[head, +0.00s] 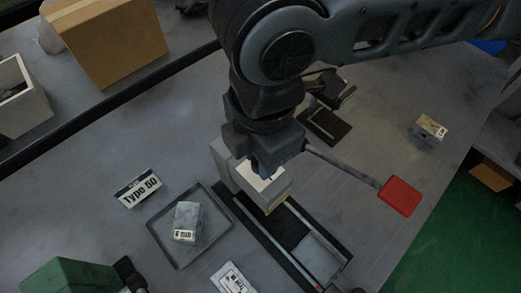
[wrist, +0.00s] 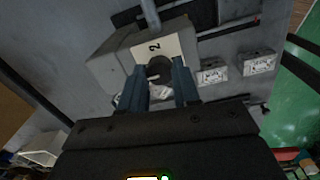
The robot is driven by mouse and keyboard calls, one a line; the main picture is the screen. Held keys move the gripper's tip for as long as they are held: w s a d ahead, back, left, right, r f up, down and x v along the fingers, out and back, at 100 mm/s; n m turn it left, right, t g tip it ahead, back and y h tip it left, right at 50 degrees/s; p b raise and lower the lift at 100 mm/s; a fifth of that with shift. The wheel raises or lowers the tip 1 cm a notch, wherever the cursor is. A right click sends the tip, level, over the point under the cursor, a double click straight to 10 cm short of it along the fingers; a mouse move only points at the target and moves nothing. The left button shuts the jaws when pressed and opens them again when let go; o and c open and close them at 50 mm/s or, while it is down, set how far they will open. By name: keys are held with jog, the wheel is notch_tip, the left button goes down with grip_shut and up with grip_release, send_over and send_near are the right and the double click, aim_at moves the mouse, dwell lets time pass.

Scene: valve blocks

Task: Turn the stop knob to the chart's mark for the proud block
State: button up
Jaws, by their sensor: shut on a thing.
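In the wrist view, my gripper (wrist: 160,92) has its two blue-grey fingers closed on either side of a dark round knob (wrist: 158,69). The knob sits on a pale face of a boxy housing (wrist: 112,66), beside a printed "2". In the head view my gripper (head: 267,170) reaches down to the cream-topped housing (head: 278,190), and the knob is hidden there. A small grey block (head: 188,216) with a white label lies in a shallow tray (head: 165,244). Another labelled block (head: 430,129) lies at the right. I cannot tell which block is proud, nor read a chart.
A long track (head: 318,262) runs from the housing. A red paddle (head: 400,196) on a rod lies right. A cardboard box (head: 110,40) stands at the back left.

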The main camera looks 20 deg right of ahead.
jog(key=o, duration=1.1)
jog(key=shift+c, duration=0.2)
jog(key=shift+r, duration=0.1)
notch_tip(320, 180, up, 8)
jog(key=shift+s+f, duration=0.1)
jog(key=shift+f, duration=0.1)
jog(key=shift+s, duration=0.1)
